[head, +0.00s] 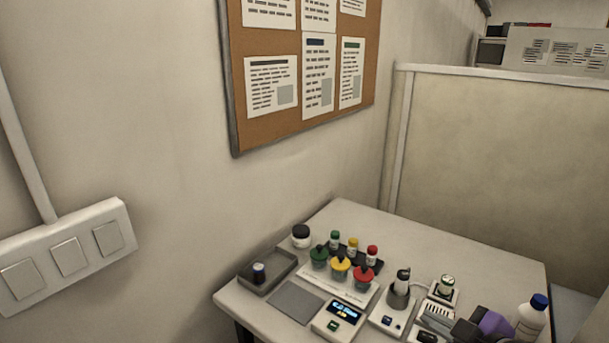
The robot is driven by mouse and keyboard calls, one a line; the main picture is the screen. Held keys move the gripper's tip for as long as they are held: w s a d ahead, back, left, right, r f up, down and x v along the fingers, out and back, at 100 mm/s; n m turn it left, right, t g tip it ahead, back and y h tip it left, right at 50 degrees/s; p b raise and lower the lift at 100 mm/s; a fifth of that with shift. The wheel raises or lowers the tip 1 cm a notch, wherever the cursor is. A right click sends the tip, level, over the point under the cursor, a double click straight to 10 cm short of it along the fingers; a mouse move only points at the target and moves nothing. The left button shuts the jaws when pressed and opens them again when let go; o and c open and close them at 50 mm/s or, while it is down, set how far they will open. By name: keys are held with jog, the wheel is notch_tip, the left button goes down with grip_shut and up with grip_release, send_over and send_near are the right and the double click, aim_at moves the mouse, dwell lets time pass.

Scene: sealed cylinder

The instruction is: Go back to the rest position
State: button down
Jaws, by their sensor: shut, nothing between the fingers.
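My gripper (436,323) shows at the bottom right of the head view, small and partly cut off by the lower edge. It looks shut, with nothing held in it. It is over or just in front of the table's right-hand devices; I cannot tell its height.
The pale table (480,247) carries green, yellow and red-topped containers (341,269), a lit display device (344,314), a dark-topped holder (400,290) and a blue-capped bottle (531,317). A wall and a partition (500,150) bound it. The table's back right is clear.

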jog(key=s+a+f+m+t+h, duration=0.1)
jog(key=s+m, duration=0.4)
jog(key=s, duration=1.4)
jog(key=s+a+f+m+t+h, duration=0.2)
jog(key=s+m, duration=0.3)
jog(key=s, duration=1.4)
jog(key=shift+s+a+f+h, duration=0.35)
jog(key=shift+a+f, duration=0.1)
jog(key=shift+a, duration=0.2)
